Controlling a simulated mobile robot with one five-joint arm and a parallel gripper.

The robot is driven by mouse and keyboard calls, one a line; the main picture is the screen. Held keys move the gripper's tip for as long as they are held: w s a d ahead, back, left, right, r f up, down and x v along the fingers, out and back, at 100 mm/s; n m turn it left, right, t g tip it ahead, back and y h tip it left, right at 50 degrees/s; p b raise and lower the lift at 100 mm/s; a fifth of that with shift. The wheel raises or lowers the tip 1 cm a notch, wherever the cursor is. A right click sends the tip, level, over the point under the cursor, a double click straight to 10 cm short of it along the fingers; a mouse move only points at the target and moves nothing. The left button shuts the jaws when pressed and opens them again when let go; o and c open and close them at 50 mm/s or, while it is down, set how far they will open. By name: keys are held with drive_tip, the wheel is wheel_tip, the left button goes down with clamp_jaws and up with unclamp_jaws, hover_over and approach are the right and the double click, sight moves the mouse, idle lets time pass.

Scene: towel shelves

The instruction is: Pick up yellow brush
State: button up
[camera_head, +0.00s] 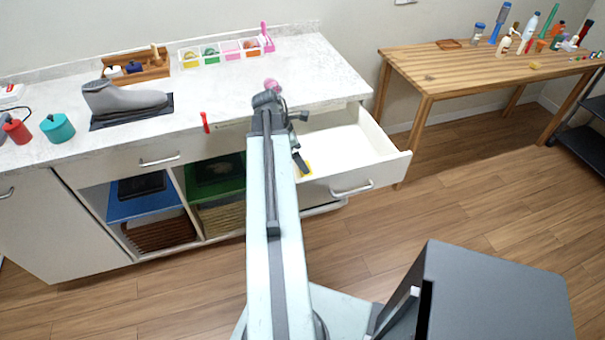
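A small yellow thing (306,168), which may be the yellow brush, shows inside the open white drawer (365,150), near its left side. My arm reaches up the middle of the picture, and its dark wrist bends down into the drawer. My gripper (300,163) is at or just above the yellow thing. It is too small to tell whether its fingers are open or touching the thing. My arm hides the drawer's left part and some of what may lie there.
The white counter (225,95) holds a grey boot-like object (125,99), a teal pot (57,128), a red-handled tool (205,122) and a divided tray (219,52). A wooden table (450,68) with bottles stands at the right. A dark grey box (500,295) is at lower right.

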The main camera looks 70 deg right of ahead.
drive_tip(key=b+x, duration=0.6)
drive_tip(key=shift+w+a+f, duration=0.25)
drive_tip(key=shift+f, duration=0.35)
drive_tip(key=shift+s+d+f, duration=0.1)
drive_tip(key=shift+s+f, duration=0.1)
drive_tip(key=shift+f, duration=0.05)
drive_tip(key=shift+r, duration=0.15)
drive_tip(key=c, duration=1.5)
wheel_tip(320, 180, up, 10)
drive_tip(key=p, duration=1)
drive_tip(key=shift+r, duration=0.15)
